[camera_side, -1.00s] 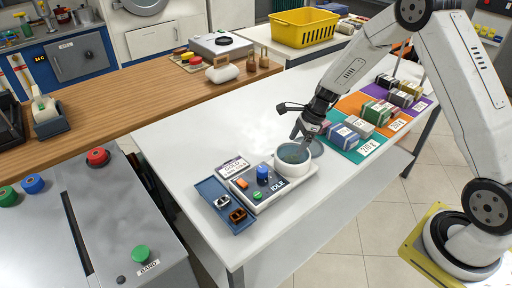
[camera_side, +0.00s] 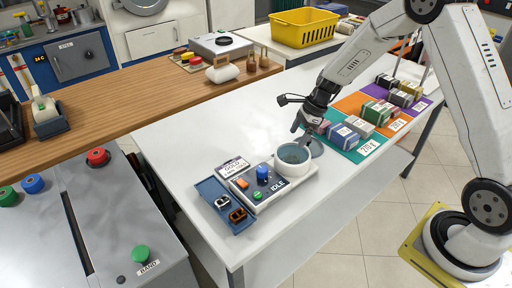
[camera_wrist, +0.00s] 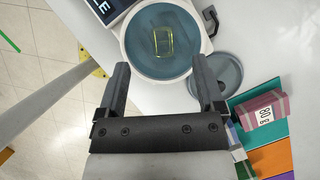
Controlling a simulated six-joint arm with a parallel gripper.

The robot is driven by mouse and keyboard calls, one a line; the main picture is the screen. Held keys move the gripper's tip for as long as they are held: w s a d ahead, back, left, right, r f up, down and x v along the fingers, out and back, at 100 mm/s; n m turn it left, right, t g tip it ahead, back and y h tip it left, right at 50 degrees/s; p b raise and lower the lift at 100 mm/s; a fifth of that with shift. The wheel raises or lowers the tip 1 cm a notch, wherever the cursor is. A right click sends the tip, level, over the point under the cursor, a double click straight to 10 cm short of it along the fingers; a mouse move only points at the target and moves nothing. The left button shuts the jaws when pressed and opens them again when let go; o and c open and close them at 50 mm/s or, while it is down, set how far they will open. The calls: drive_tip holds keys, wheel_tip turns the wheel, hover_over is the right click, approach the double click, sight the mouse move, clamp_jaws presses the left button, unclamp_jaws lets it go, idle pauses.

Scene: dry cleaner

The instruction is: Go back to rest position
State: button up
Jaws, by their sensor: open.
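My gripper (camera_side: 303,131) is over the white table, just behind and right of a white round pot (camera_side: 293,160) on a small machine. In the wrist view my gripper (camera_wrist: 163,80) has its two dark fingers spread wide with nothing between them. The pot (camera_wrist: 128,40) lies ahead of the fingertips in that view, holding bluish liquid. A thin yellow-green frame-like item (camera_wrist: 162,41) is inside it. A grey round lid (camera_wrist: 216,78) lies flat on the table beside the pot.
Labelled boxes (camera_side: 343,135) stand on teal, orange and purple mats at the right. The table's middle (camera_side: 220,125) is clear.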

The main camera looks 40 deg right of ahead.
drive_tip(key=s+a+r+n+h, duration=0.2)
drive_tip(key=s+a+r+n, duration=0.1)
drive_tip(key=s+n, duration=0.6)
drive_tip(key=s+a+r+n+h, duration=0.2)
drive_tip(key=s+a+r+n, duration=0.2)
drive_tip(key=s+n, duration=0.5)
drive_tip(key=n, duration=0.5)
drive_tip(key=shift+s+r+t, duration=0.3)
drive_tip(key=shift+s, duration=0.1)
